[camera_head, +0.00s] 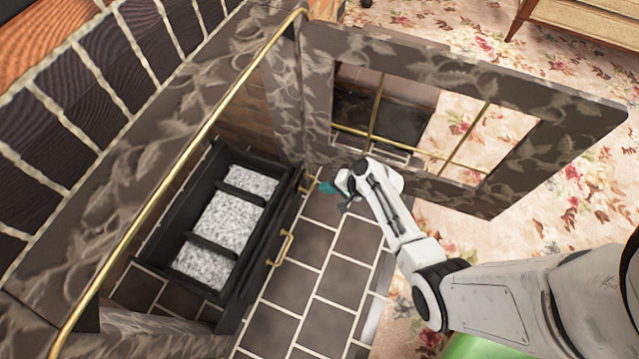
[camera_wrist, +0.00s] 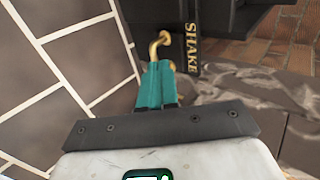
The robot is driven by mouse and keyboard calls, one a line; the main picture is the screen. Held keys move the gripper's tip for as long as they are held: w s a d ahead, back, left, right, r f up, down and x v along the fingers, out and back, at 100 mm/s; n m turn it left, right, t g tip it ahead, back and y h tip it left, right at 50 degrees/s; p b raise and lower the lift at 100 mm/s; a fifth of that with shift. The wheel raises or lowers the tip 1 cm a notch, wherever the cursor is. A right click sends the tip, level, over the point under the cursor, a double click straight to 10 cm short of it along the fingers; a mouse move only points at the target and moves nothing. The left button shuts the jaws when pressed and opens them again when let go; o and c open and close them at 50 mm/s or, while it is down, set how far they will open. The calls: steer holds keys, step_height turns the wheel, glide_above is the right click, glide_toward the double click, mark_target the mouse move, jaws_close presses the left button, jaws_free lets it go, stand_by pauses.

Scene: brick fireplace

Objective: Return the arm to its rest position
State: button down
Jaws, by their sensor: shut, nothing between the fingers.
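My arm reaches from the lower right of the head view, and my gripper (camera_head: 327,187) is at the front of the black fire grate. Its teal fingers (camera_wrist: 157,85) are shut and empty in the wrist view. A curved brass handle (camera_wrist: 155,48) shows just beyond the fingertips, on the dark grate front. It looks very close to them; I cannot tell whether they touch.
The black grate (camera_head: 168,220) holds grey ash and has another brass handle (camera_head: 285,247). The open patterned fireplace door (camera_head: 560,155) stands behind and right of my gripper. A brass rail (camera_head: 165,187) edges the surround. Floor tiles (camera_head: 325,265) in front are clear.

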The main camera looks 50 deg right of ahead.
steer(key=p+v, duration=0.2)
steer(key=v, duration=0.3)
steer(key=shift+s+d+r, duration=0.15)
steer(key=shift+s+r, duration=0.05)
steer(key=shift+s, duration=0.1)
